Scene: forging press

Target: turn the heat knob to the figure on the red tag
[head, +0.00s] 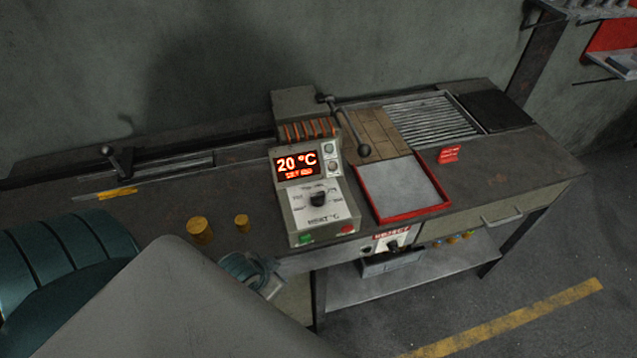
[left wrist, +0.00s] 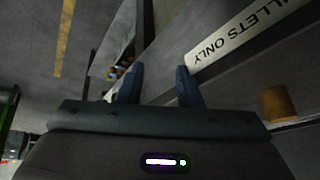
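The heat knob (head: 318,199) is a dark knob on the sloped face of the grey control box (head: 299,208), above the lettering "HEAT °C". The lit display (head: 297,165) reads 20 °C, with a smaller red line under it that I cannot read. The red tag (head: 449,154) lies on the bench right of the box; its figure is too small to read. My left gripper (left wrist: 158,85) has its two dark fingers apart with nothing between them. In the head view it is mostly hidden behind my arm, low at the bench's front edge. My right gripper is not in view.
Two brass billets (head: 200,230) stand on the bench left of the box. A red-rimmed tray (head: 404,214) lies to its right. A lever with a ball end (head: 364,150) rises behind. A "BILLETS ONLY" label (left wrist: 245,38) shows beside my left fingers.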

